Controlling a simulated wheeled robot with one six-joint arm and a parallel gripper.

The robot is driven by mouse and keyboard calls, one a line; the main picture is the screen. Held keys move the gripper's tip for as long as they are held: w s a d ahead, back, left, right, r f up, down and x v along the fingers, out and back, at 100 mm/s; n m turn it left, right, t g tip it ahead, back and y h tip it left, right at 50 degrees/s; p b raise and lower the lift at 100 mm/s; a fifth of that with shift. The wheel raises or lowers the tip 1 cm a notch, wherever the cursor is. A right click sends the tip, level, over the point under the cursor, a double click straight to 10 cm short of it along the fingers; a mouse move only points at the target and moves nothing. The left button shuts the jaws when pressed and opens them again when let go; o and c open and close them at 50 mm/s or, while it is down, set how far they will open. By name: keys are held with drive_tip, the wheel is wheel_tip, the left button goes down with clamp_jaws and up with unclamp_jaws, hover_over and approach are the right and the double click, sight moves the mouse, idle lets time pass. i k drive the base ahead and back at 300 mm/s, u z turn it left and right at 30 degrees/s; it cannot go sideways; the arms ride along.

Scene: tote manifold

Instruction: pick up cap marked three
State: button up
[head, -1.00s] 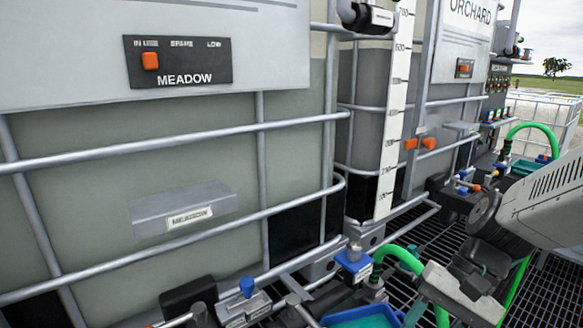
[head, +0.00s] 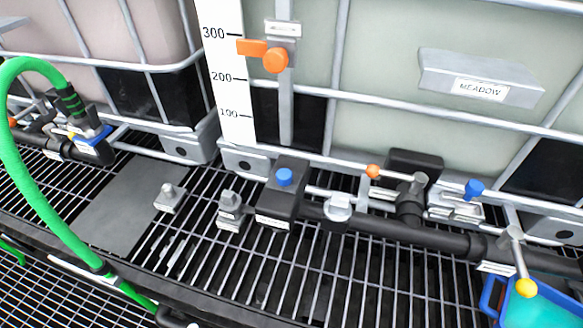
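No number three can be read in the head view, so I cannot tell which piece is the cap marked three. Several cap-like parts show. A blue knob (head: 284,177) tops a dark block (head: 278,205) with a small label too small to read. A pale grey round cap (head: 338,207) sits on the black pipe right of that block. My gripper is not in view.
A large tank labelled MEADOW (head: 480,87) stands behind a metal cage. A black pipe (head: 440,238) with valves runs along its foot. A green hose (head: 40,200) arches at the left. A blue tray (head: 540,305) is at lower right. Open grating (head: 330,275) lies in front.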

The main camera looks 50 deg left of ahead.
sight(230, 203)
drive_tip(key=u, duration=2.1)
drive_tip(key=k, duration=0.65)
drive_tip(key=z, duration=0.85)
drive_tip(key=i, duration=0.6)
drive_tip(key=u, duration=1.15)
